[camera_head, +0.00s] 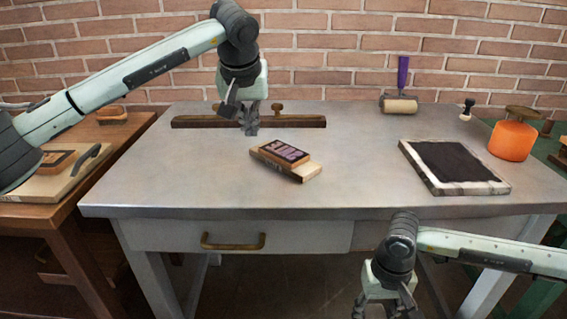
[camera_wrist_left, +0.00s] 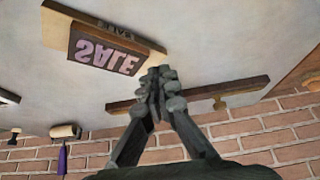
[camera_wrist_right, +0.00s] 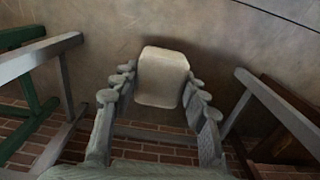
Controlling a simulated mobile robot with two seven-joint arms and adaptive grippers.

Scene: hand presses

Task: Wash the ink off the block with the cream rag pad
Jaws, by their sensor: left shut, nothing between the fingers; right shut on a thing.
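The block (camera_head: 286,152) lies on a pale wooden base near the middle of the grey table (camera_head: 225,185). Its upper face is dark with purple-pink raised letters. In the left wrist view the block (camera_wrist_left: 105,55) shows mirrored-looking "SALE" lettering. My left gripper (camera_head: 250,128) is shut and empty, behind and left of the block, by the wooden bar; its fingertips (camera_wrist_left: 158,82) meet in the left wrist view. My right gripper (camera_wrist_right: 160,84) is shut on the cream rag pad (camera_wrist_right: 162,76). In the head view it is low in front of the table, with its fingertips and the pad out of frame.
The wooden bar (camera_head: 298,121) with knobs lies at the back left. An ink slab (camera_head: 453,165) with a dark top lies at the right. The table's front centre is clear.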

